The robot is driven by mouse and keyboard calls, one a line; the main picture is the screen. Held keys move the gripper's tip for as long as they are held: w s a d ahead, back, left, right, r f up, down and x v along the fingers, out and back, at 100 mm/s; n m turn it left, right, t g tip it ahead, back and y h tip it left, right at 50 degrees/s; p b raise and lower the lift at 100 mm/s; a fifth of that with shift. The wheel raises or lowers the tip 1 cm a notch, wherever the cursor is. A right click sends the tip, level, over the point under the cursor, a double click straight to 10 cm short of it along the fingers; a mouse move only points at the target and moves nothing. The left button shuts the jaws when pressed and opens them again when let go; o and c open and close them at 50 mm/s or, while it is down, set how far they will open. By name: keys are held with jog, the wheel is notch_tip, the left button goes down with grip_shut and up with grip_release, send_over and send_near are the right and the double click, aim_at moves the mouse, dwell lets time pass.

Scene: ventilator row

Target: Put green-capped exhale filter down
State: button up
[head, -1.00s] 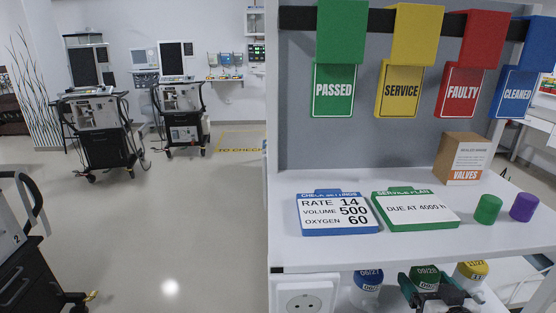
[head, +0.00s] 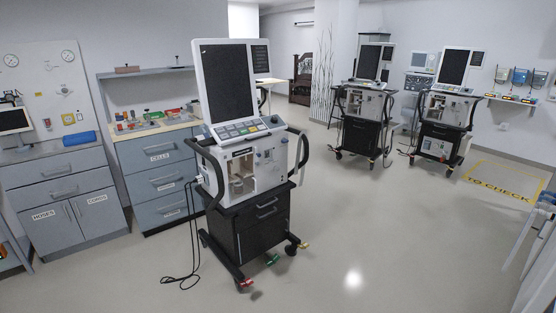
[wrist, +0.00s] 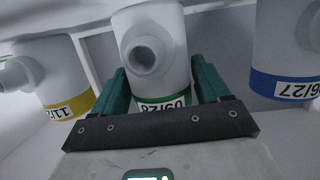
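In the wrist view, the green-capped exhale filter (wrist: 152,55) is a white body with a round port facing me and a green band with an upside-down 09/28 label. The green fingers of my gripper (wrist: 158,75) lie close along both its sides, and the gripper looks shut on it. Whether the filter rests on the surface beneath is hidden. My gripper is not in the head view.
A yellow-banded filter (wrist: 62,75) stands left of the held one and a blue-banded filter (wrist: 285,55) right, both close by. In the head view, a ventilator on a cart (head: 245,160) stands before grey drawers (head: 160,180). Open floor (head: 400,240) lies to the right.

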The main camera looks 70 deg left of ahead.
jog(key=c, duration=0.7)
